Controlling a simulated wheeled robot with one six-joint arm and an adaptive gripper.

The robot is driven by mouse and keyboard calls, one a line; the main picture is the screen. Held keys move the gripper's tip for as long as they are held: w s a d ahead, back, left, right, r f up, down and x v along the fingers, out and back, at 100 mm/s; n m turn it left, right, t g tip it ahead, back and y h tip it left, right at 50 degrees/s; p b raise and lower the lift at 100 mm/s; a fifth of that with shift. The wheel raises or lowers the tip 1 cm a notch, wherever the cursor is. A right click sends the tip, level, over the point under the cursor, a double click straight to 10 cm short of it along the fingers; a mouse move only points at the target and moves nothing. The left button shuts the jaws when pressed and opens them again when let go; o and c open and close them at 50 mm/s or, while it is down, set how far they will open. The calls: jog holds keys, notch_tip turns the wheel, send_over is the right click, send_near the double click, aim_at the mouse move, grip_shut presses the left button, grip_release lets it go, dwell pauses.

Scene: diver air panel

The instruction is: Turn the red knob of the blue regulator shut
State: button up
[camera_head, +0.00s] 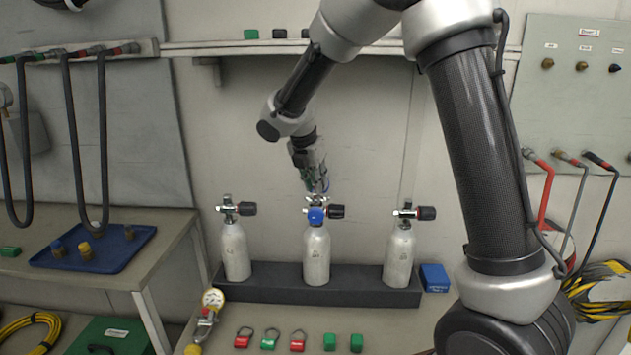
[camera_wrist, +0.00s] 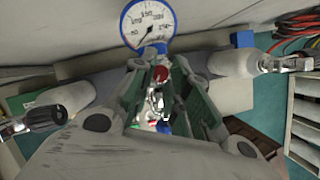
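The blue regulator (camera_head: 316,215) sits on the valve of the middle white cylinder (camera_head: 316,256) in the head view. In the wrist view its round gauge (camera_wrist: 148,27) has a blue rim and a white face. The red knob (camera_wrist: 161,74) shows in the wrist view just below the gauge, between my fingers. My gripper (camera_head: 319,187) points down from above and behind the regulator. In the wrist view my gripper (camera_wrist: 162,78) looks open around the knob, with narrow gaps at its sides; any touch is unclear. The knob is hidden in the head view.
A left cylinder (camera_head: 235,253) and a right cylinder (camera_head: 398,257) stand in the same dark rack (camera_head: 270,281). A loose gauge (camera_head: 212,299), red and green tags (camera_head: 269,342) and a blue box (camera_head: 434,277) lie nearby. The wall is close behind.

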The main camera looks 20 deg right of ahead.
grip_shut()
jog(key=m, duration=0.2)
jog(key=m+g+h, duration=0.1)
jog(key=m, duration=0.1)
jog(key=shift+w+a+m+g, duration=0.1)
jog(key=shift+w+m+g, duration=0.1)
jog(key=shift+m+g, duration=0.15)
jog(key=m+g, duration=0.1)
jog(key=m, duration=0.3)
jog(key=shift+w+m+g, duration=0.15)
jog(key=shift+m+g, duration=0.2)
jog(key=m, duration=0.2)
jog(key=m+g, duration=0.1)
jog(key=m, duration=0.1)
jog(key=shift+w+g, duration=0.2)
jog(key=shift+g, duration=0.1)
jog(key=shift+m+g+y, duration=0.4)
jog(key=shift+m+g, duration=0.2)
jog(key=shift+m, duration=1.4)
jog(key=o, duration=0.9)
grip_release()
jog(key=shift+c, duration=0.2)
